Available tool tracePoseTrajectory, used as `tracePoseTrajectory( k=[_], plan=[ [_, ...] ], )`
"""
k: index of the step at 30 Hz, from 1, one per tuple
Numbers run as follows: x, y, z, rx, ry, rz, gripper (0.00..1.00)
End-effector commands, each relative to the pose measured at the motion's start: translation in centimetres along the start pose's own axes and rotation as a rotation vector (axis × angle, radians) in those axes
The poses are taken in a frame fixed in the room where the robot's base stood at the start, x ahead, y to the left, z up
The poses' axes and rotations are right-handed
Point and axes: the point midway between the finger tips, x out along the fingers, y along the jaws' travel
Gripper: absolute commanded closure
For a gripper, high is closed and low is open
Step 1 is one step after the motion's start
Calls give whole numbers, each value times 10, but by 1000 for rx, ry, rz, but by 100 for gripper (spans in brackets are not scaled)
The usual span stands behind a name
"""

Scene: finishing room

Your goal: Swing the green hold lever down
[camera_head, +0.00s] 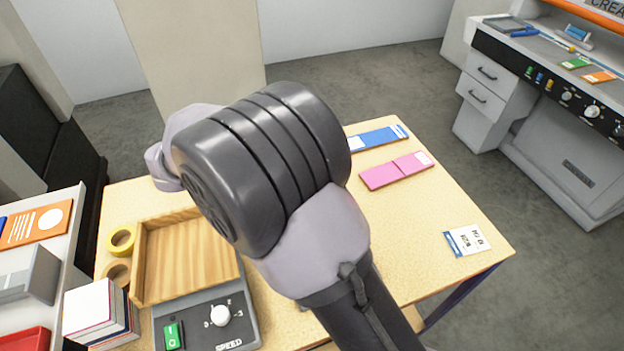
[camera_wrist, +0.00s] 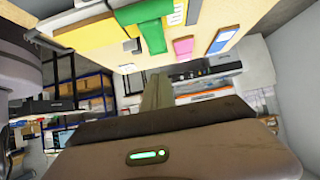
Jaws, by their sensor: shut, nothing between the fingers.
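A small green lever (camera_head: 529,72) sits on the dark front panel of the grey machine at the right of the head view. It stands leftmost in a row, beside a blue one (camera_head: 539,78) and an orange one; its label is too small to read. A green switch (camera_head: 172,336) also shows on the box marked SPEED. My gripper (camera_wrist: 157,84) shows in the wrist view, its fingers shut and empty. In the head view my arm hides it. It is apart from the green lever.
A wooden table (camera_head: 450,205) fills the middle, with a wooden tray (camera_head: 140,268), tape rolls and pink (camera_head: 396,171) and blue cards. Open grey floor (camera_head: 420,85) lies between table and machine. A shelf (camera_head: 68,225) stands at the left. The machine has drawers (camera_head: 485,72).

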Motion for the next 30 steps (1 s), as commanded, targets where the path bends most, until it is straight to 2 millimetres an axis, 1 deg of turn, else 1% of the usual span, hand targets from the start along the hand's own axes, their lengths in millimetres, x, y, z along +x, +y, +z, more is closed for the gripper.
tracePoseTrajectory(
  k=[1,3,9,15,21,30],
  plan=[
    [2,0,13,-5,44,-2,100],
    [1,0,23,-3,89,-2,100],
    [4,0,52,-2,83,1,100],
    [9,0,75,-3,81,1,100],
    [14,0,90,-3,81,2,100],
    [19,1,99,-4,80,4,100]
  ],
)
